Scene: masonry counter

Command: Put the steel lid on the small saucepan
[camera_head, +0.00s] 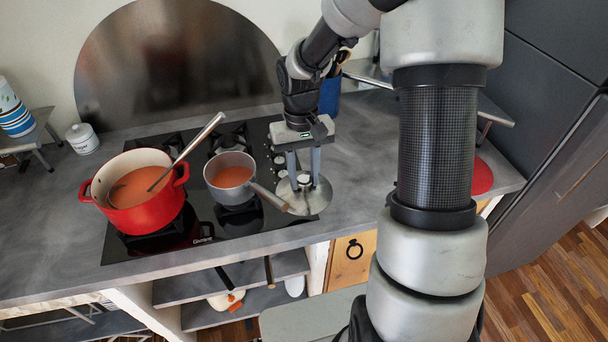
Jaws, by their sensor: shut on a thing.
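The steel lid (298,203) is a flat metal disc with a small knob, at the right front of the black hob. My gripper (304,183) points down over it and is shut on its knob. The lid is low, and I cannot tell whether it touches the hob. The small saucepan (231,181) is just left of the lid, upright on the hob and uncovered, with orange-red soup inside. Its handle (268,195) points toward the front right, and its end is close to the lid's left edge.
A red pot (146,211) with soup and a ladle (196,140) stands left of the saucepan. A round steel splashback (172,65) is behind the hob (165,238). A blue container (330,97) stands behind my gripper.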

